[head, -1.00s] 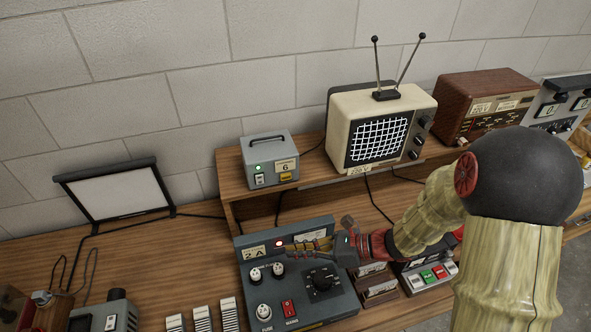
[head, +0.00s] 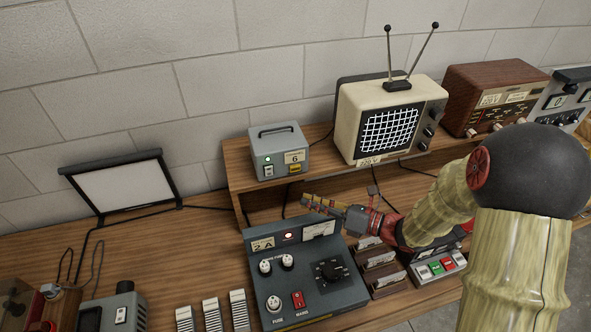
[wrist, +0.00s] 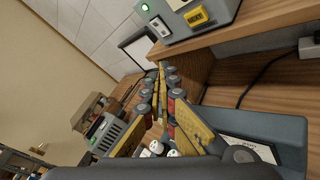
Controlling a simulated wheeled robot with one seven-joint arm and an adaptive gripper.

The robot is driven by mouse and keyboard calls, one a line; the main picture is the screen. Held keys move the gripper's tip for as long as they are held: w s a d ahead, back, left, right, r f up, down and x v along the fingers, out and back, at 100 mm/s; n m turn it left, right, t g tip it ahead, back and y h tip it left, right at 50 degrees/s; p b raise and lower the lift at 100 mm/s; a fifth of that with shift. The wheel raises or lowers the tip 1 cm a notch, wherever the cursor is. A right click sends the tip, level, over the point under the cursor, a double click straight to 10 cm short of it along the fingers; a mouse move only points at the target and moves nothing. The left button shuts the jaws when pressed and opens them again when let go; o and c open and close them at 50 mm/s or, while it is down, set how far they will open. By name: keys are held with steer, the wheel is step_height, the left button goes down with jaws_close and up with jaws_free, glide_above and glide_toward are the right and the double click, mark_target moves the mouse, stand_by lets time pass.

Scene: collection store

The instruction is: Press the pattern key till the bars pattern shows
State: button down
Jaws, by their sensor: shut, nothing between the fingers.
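The cream television (head: 350,117) stands on the raised shelf. Its screen (head: 388,130) shows a white grid on black, not bars. A small grey box marked 6 (head: 282,140) stands left of it, with a lit green lamp, a white switch and a yellow key (head: 295,169). The yellow key also shows in the wrist view (wrist: 196,16); its lettering is too small to read. My gripper (head: 307,202) is shut and empty, above the rear of the grey power unit and in front of and below the small box. In the wrist view its fingertips (wrist: 161,68) meet below the box.
The grey power unit (head: 345,297) with dial, fuses and red switch lies under my gripper. A keypad with white, green and red keys (head: 437,268) is right of it. The shelf edge (head: 240,187) rises behind. A brown radio (head: 490,95) stands right of the television.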

mark_target(295, 169)
steer(key=w+a, duration=0.2)
steer(key=w, duration=0.6)
steer(key=shift+b, duration=0.45)
steer(key=shift+a, duration=0.15)
stand_by(0.9)
steer(key=shift+w+a, duration=0.1)
steer(key=shift+w, duration=0.25)
steer(key=shift+w+a+p, duration=0.1)
steer(key=shift+w+p, duration=0.2)
steer(key=shift+w, duration=0.1)
stand_by(0.8)
steer(key=shift+s, duration=0.1)
steer(key=shift+s+d, duration=0.25)
steer(key=shift+s, duration=0.5)
steer(key=shift+s+p, duration=0.1)
steer(key=shift+p, duration=0.2)
